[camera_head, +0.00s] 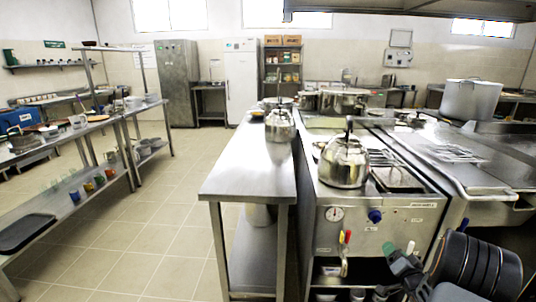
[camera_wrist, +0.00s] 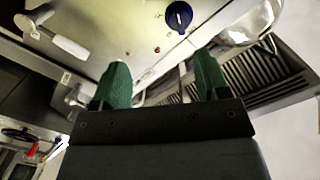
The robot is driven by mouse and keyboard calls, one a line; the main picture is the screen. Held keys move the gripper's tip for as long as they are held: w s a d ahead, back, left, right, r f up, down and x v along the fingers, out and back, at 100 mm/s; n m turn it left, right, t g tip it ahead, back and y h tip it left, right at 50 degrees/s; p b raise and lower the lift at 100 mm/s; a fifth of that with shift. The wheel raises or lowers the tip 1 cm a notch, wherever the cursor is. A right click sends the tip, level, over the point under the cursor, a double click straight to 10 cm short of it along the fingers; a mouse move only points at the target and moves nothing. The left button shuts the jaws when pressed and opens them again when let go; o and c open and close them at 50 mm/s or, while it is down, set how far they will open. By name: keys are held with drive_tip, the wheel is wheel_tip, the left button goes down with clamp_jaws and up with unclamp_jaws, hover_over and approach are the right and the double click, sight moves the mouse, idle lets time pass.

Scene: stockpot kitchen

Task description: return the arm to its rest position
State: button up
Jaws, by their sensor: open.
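My gripper (camera_wrist: 160,82) shows in the wrist view with two green fingers spread apart and nothing between them. In the head view my arm is folded at the lower right, and my gripper (camera_head: 395,252) is in front of the stove's front panel. In the wrist view, a panel with a dark blue knob (camera_wrist: 179,16) lies beyond the fingers. I cannot tell the distance from the fingers to the panel.
A steel stove (camera_head: 378,222) stands close in front, with a kettle (camera_head: 344,165) on it and a blue knob (camera_head: 375,216) on its panel. A narrow steel table (camera_head: 246,182) is left of it. A large pot (camera_head: 470,100) stands at right. The tiled floor at left is clear.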

drive_tip(key=s+d+f+g+h, duration=0.2)
drive_tip(key=s+f+g, duration=0.1)
drive_tip(key=f+g, duration=0.25)
drive_tip(key=s+a+r+n+g+p, duration=0.1)
drive_tip(key=s+a+r+g+p, duration=0.25)
drive_tip(key=s+g, duration=0.25)
drive_tip(key=s+a+r+n+g+y+p, duration=0.1)
drive_tip(key=s+a+r+n+p, duration=0.3)
drive_tip(key=a+r, duration=1)
drive_tip(key=s+a+r+n+g+y+p, duration=0.1)
drive_tip(key=s+a+r+p, duration=0.6)
drive_tip(key=a+r, duration=0.7)
drive_tip(key=s+a+n+y, duration=0.1)
drive_tip(key=n, duration=0.1)
drive_tip(key=shift+a+r+n+y+p, duration=0.15)
drive_tip(key=shift+a+n+y+p, duration=0.15)
drive_tip(key=shift+n+y+p, duration=0.1)
